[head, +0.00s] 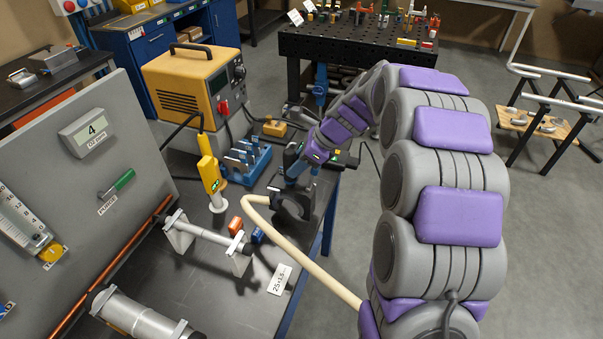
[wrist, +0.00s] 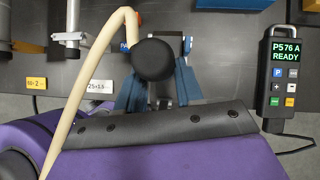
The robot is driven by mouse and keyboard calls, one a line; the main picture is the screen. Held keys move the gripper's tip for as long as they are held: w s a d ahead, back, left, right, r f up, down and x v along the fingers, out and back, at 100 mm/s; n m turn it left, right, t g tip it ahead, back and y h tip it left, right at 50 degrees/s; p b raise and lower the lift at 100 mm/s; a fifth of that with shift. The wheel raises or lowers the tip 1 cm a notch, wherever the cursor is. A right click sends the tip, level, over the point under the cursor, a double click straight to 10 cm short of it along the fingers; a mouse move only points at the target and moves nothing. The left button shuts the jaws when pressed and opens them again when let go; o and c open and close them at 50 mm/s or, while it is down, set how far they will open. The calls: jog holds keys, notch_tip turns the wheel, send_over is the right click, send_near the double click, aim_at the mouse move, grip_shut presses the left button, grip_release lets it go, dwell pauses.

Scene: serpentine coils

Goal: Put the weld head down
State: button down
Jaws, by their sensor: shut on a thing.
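My gripper (head: 288,186) reaches down over the bench and is shut on the weld head (head: 291,208), a dark, rounded head with a cream hose. In the wrist view the weld head (wrist: 153,60) shows as a black round end between my gripper's blue-grey fingers (wrist: 160,85). The cream hose (head: 300,255) loops left from the head, then runs toward my arm's base. The head is at or close above the bench top (head: 225,290); I cannot tell whether it touches. Its underside is hidden.
A tube in clamps (head: 205,232) lies to the left, with small orange (head: 235,226) and blue blocks nearby. A blue tool rack (head: 245,165), a yellow handheld device (head: 210,175) and a yellow power unit (head: 195,85) stand behind. A pendant reading READY (wrist: 284,75) is at right.

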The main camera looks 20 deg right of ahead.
aim_at(297, 186)
jog(key=shift+w+r, duration=0.1)
jog(key=shift+w, duration=0.1)
jog(key=a+f+b, duration=0.1)
jog(key=a+f, duration=0.1)
jog(key=f, duration=0.1)
jog(key=shift+f+b, duration=0.3)
jog(key=shift+b, duration=0.05)
jog(key=shift+d, duration=0.6)
jog(key=c, duration=0.9)
grip_release()
jog(key=shift+s+d, duration=0.15)
jog(key=shift+d, duration=0.15)
jog(key=shift+o, duration=0.9)
jog(key=shift+a, duration=0.65)
jog(key=p+v, duration=0.3)
jog(key=v, duration=0.9)
jog(key=shift+d+p, duration=0.15)
jog(key=shift+p, duration=0.25)
